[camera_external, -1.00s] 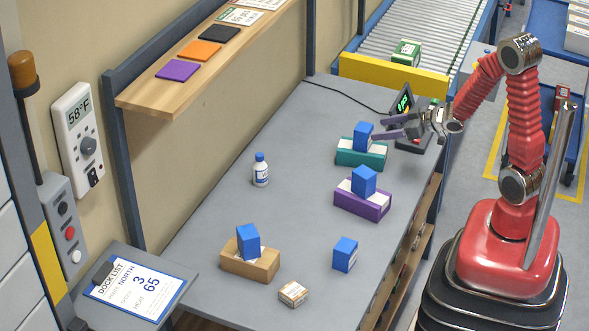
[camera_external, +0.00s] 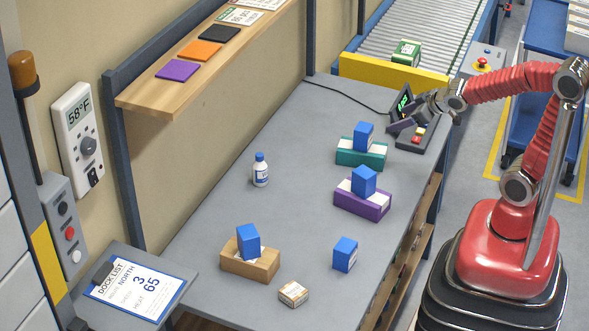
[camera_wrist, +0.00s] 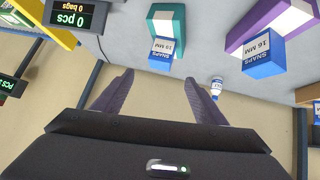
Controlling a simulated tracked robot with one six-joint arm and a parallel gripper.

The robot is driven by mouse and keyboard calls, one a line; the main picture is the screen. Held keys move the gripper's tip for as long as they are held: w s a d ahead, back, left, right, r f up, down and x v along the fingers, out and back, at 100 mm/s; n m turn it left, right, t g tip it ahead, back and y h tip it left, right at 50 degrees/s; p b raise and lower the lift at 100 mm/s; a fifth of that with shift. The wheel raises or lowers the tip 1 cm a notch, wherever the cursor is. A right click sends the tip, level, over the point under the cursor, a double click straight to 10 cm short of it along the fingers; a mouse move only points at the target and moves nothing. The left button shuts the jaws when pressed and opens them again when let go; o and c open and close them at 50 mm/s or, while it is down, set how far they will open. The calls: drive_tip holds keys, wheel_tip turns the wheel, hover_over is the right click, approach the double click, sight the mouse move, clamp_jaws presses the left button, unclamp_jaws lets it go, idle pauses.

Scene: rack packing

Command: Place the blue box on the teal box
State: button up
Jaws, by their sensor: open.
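The teal box (camera_external: 374,158) stands at the back of the grey table, with a blue box (camera_external: 364,136) resting on top of it. In the wrist view the same blue box (camera_wrist: 161,55) sits on the teal box (camera_wrist: 166,24). Other blue boxes stand on the purple box (camera_external: 364,180), on the brown box (camera_external: 248,242) and alone on the table (camera_external: 345,254). My gripper (camera_external: 392,115) is above the table behind and right of the teal box, apart from it. Its purple fingers (camera_wrist: 160,92) are spread and empty.
A white bottle (camera_external: 261,170) and a small carton (camera_external: 293,294) are on the table. A wooden shelf (camera_external: 150,97) runs along the wall. The table's middle is clear.

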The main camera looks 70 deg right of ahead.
drive_tip(key=s+a+r+n+g+y, duration=0.1)
drive_tip(key=s+a+r+g+y, duration=0.2)
drive_tip(key=s+a, duration=0.9)
drive_tip(key=s+r, duration=0.1)
drive_tip(key=s, duration=0.2)
drive_tip(key=shift+s+r+g, duration=0.15)
drive_tip(key=shift+s+g, duration=0.1)
drive_tip(key=shift+g, duration=0.05)
